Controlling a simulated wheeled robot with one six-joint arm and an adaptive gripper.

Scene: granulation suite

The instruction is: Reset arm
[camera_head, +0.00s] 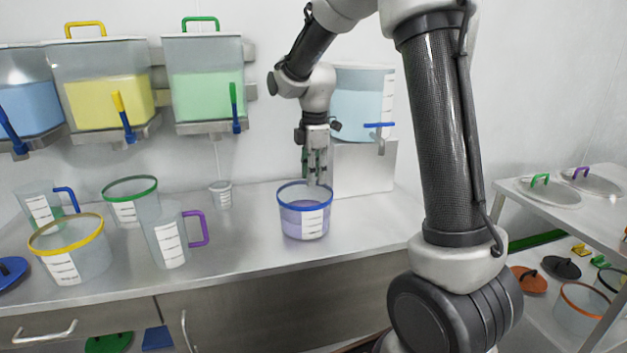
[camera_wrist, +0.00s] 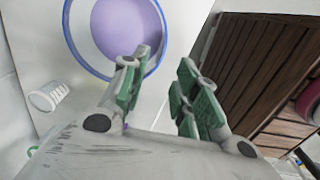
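My gripper (camera_head: 317,165) points down just above the rim of a clear container with a blue rim (camera_head: 305,222) that holds purple contents. In the wrist view, my gripper (camera_wrist: 160,75) has its two green-padded fingers apart with nothing between them. The blue-rimmed container (camera_wrist: 122,25) shows beyond the fingers in the wrist view, its purple contents visible from above. The container stands upright on the metal counter. My arm reaches over the counter from the right.
The counter (camera_head: 250,262) also bears a purple-handled jug (camera_head: 165,240), a yellow-rimmed container (camera_head: 75,262), a green-rimmed one (camera_head: 122,212) and a small cup (camera_head: 221,194). Dispensers with blue (camera_head: 35,105), yellow (camera_head: 110,100) and green (camera_head: 205,95) contents hang on the wall. A light-blue dispenser (camera_head: 355,100) stands behind my gripper.

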